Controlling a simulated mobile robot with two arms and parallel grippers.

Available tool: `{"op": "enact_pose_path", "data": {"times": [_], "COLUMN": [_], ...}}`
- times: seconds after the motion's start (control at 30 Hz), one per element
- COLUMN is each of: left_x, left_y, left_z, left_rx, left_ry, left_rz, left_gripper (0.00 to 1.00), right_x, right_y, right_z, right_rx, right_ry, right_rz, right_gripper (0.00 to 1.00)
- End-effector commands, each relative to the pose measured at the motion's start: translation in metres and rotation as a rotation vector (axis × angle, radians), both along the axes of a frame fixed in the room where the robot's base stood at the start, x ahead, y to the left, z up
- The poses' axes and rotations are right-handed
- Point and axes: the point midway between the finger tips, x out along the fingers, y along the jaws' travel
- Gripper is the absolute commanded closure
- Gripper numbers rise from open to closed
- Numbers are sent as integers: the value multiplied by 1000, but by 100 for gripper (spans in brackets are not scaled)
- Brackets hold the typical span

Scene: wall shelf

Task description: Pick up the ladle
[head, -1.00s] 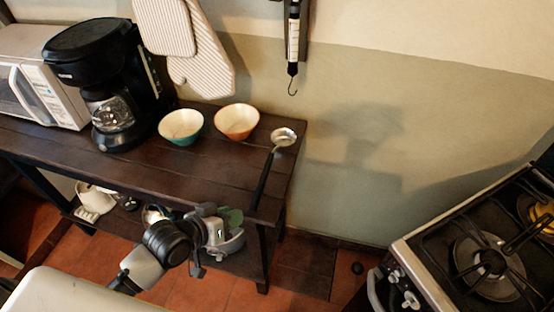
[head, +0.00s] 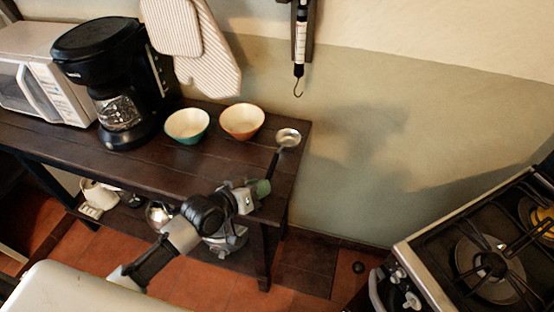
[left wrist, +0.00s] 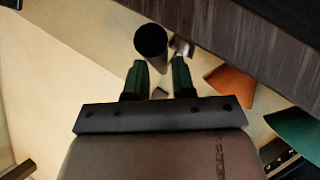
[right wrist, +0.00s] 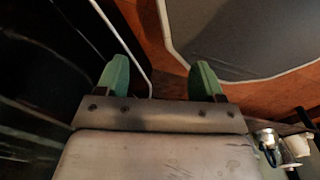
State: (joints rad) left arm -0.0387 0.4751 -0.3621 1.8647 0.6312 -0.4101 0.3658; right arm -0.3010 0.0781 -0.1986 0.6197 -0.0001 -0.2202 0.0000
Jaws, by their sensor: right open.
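The ladle (head: 289,138) lies at the right end of the dark wooden shelf top, its metal bowl toward the wall and its black handle toward the front edge. My left gripper (head: 260,187) is at the front edge, by the handle's near end, and hides part of it. In the left wrist view, the green fingers of the left gripper (left wrist: 160,66) are apart. The dark round handle end of the ladle (left wrist: 150,41) shows just beyond the tips, toward the left finger. My right gripper (right wrist: 159,68) is open and empty, seen only in the right wrist view.
Two bowls, one teal (head: 187,125) and one orange (head: 242,121), stand left of the ladle. A coffee maker (head: 105,75) and a microwave (head: 40,80) are farther left. A stove (head: 470,255) is at the right. Pots sit on the lower shelf.

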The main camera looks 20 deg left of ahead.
Motion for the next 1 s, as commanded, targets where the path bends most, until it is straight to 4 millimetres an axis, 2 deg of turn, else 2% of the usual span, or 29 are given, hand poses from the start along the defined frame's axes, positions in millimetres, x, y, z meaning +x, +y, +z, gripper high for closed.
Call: {"op": "enact_pose_path", "data": {"times": [0.17, 0.43, 0.47, 0.6, 0.63, 1.0], "left_x": [18, 21, 21, 21, 21, 21], "left_y": [-12, -14, -14, -13, -13, -14], "left_z": [-7, -10, -10, -10, -10, -4], "left_rx": [-1, 0, 0, 0, 0, -1], "left_ry": [-2, 0, 0, 0, 0, -3], "left_rz": [1, 0, 0, 0, 0, -1], "left_gripper": [75, 75, 76, 98, 100, 100], "right_x": [0, 1, 1, 1, 1, 1], "right_y": [0, 0, 0, 0, 0, -2], "right_z": [3, 3, 3, 3, 3, 3], "right_rx": [0, 0, 0, 0, 0, -3], "right_ry": [0, -1, -1, -1, -1, -2], "right_rz": [0, 1, 1, 2, 2, 3], "right_gripper": [32, 32, 32, 32, 32, 32]}}
